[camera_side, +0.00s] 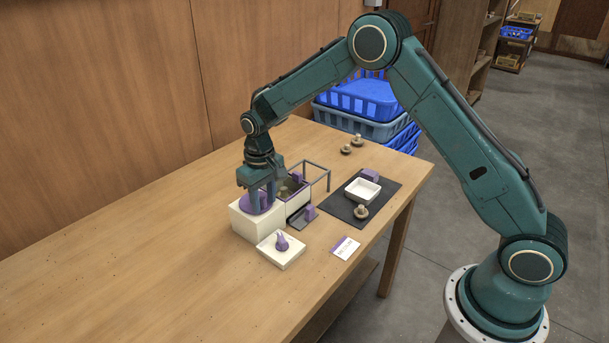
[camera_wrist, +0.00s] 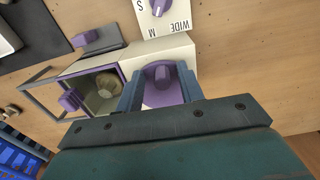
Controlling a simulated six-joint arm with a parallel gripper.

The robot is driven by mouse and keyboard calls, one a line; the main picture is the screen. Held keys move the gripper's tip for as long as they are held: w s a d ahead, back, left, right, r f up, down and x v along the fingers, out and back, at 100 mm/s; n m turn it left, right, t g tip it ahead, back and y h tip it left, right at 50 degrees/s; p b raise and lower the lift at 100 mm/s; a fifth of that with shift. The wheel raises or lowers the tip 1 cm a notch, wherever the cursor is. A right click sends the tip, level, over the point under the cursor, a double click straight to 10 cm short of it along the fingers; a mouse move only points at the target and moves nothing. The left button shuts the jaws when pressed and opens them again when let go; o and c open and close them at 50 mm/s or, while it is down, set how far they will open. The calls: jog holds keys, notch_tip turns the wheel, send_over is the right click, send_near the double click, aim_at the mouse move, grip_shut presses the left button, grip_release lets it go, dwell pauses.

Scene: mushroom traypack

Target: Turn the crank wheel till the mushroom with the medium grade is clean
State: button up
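The purple crank wheel (camera_side: 245,205) lies on a cream box (camera_side: 262,227). My gripper (camera_side: 258,200) points down over it. In the wrist view my gripper (camera_wrist: 160,80) has its two fingers on either side of the wheel's raised purple handle (camera_wrist: 160,74), with the purple disc (camera_wrist: 162,98) beneath. The handle nearly fills the gap; I cannot tell whether both fingers touch it. A brownish mushroom (camera_wrist: 110,85) sits in the purple-rimmed chamber beside the box, near a purple piece (camera_wrist: 69,101). Its grade and cleanliness cannot be read.
A cream dial plate (camera_side: 281,255) with a purple knob stands in front; its lettering includes S, M and WIDE. A black mat (camera_side: 389,188) holds a white tray (camera_side: 362,191), a purple block (camera_side: 370,175) and a mushroom (camera_side: 360,212). Two mushrooms (camera_side: 345,150) stand behind. The table's left is clear.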

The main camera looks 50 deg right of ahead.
jog(key=shift+r, duration=2.25)
jog(key=shift+s+r, duration=0.15)
jog(key=shift+r, duration=0.3)
jog(key=s+d+r+t, duration=0.2)
jog(key=s+r+t, duration=0.1)
jog(key=s+r, duration=1.3)
jog(key=s+d+r+t, duration=0.1)
jog(key=s+r+t, duration=0.1)
jog(key=s, duration=1.6)
jog(key=shift+s+d+t, duration=0.3)
jog(key=shift+d, duration=0.05)
